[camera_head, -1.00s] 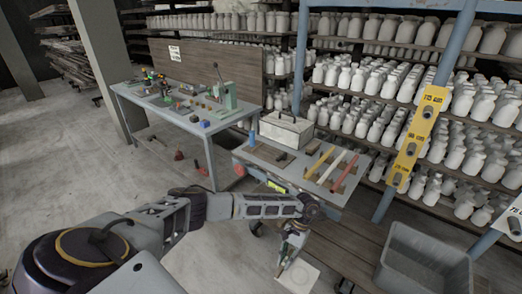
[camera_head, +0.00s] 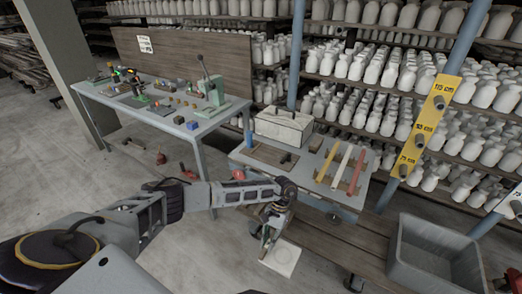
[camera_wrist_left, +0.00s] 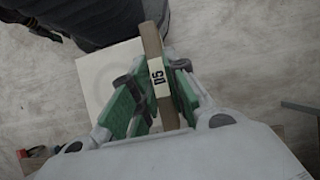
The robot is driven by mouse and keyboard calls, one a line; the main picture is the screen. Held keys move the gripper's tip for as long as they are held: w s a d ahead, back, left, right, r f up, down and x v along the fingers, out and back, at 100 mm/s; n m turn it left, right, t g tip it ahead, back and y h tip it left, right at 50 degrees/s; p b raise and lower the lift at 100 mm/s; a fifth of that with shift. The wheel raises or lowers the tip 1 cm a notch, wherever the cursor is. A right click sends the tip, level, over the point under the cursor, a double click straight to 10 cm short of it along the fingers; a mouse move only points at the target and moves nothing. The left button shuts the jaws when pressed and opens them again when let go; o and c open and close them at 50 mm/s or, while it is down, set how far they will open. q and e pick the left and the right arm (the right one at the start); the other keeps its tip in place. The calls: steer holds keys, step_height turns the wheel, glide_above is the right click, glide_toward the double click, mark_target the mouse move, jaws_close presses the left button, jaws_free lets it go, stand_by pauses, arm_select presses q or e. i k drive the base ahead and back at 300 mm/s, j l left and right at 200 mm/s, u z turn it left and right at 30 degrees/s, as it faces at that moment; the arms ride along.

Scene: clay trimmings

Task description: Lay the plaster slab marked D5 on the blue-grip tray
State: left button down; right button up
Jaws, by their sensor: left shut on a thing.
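My left gripper (camera_head: 268,236) hangs in front of the near worktable in the head view. In the left wrist view its green-padded fingers (camera_wrist_left: 155,88) are shut on a brown bar with a D5 label (camera_wrist_left: 157,80). The pale, square plaster slab (camera_wrist_left: 103,72) shows beyond this bar, with a faint circle on its face. In the head view the slab (camera_head: 281,259) is below the gripper, clear of the table. On the table, a brown board (camera_head: 270,155) has a blue upright piece (camera_head: 249,132) at its left; this looks like the blue-grip tray. My right gripper is out of view.
The near worktable (camera_head: 308,190) also carries a pale box (camera_head: 283,128) and yellow, white and red bars at its right. A grey bin (camera_head: 433,255) stands at the lower right. A tool-covered bench (camera_head: 160,120) is at the left. Shelves of pale bottles line the back.

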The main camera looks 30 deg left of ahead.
mark_target(266, 152)
steer(key=i+j, duration=0.1)
steer(key=j, duration=0.3)
steer(key=i+j, duration=0.1)
steer(key=j, duration=0.25)
steer(key=i+j, duration=0.1)
steer(key=j, duration=0.3)
steer(key=i+j, duration=0.15)
steer(key=j, duration=0.2)
